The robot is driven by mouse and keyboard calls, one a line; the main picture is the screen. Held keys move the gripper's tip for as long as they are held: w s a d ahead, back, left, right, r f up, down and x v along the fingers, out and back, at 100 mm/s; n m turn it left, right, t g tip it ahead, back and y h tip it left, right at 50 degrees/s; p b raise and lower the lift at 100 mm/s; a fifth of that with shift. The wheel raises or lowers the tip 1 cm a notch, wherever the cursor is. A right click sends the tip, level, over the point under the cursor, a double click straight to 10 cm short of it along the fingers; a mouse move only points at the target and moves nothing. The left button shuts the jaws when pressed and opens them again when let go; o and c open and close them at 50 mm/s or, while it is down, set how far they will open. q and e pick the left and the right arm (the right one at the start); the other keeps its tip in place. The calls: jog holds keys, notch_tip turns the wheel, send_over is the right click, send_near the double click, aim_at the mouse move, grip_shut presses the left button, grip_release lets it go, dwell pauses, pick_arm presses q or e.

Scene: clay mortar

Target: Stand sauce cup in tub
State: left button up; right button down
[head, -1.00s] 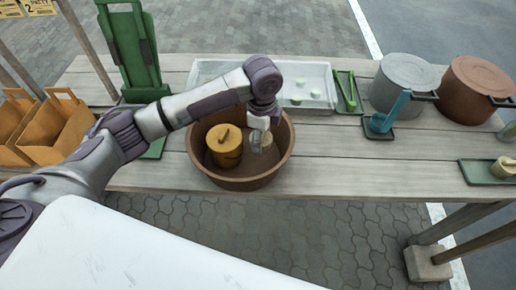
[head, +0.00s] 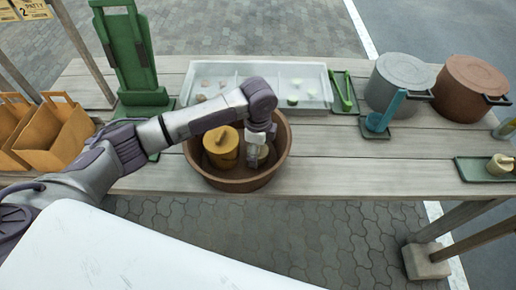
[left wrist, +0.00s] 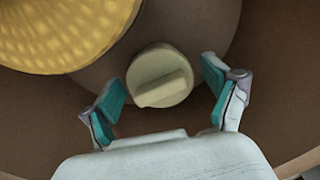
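The brown round tub (head: 197,165) stands on the wooden table. Inside it, a small pale beige cup (left wrist: 160,75) with a bar-shaped knob on top stands upright at the tub's bottom; I take it to be the sauce cup. In the head view my arm and gripper hide most of it. A larger yellow-orange pot (head: 221,147) stands left of it in the tub and shows ridged in the left wrist view (left wrist: 60,30). My left gripper (head: 257,160) reaches down into the tub, open, its teal-padded fingers (left wrist: 163,85) apart on either side of the cup, without visible contact. My right gripper is not in view.
A pale divided tray (head: 325,78) lies behind the tub. Green tongs (head: 342,92), a grey pot (head: 400,80) and a brown pot (head: 470,85) stand right of it. Paper bags (head: 55,135) and a green stand (head: 130,60) are left.

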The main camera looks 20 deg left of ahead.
pick_arm(q)
jog(key=shift+r, duration=0.1)
notch_tip(320, 180, up, 12)
dwell(0.6)
dwell(0.4)
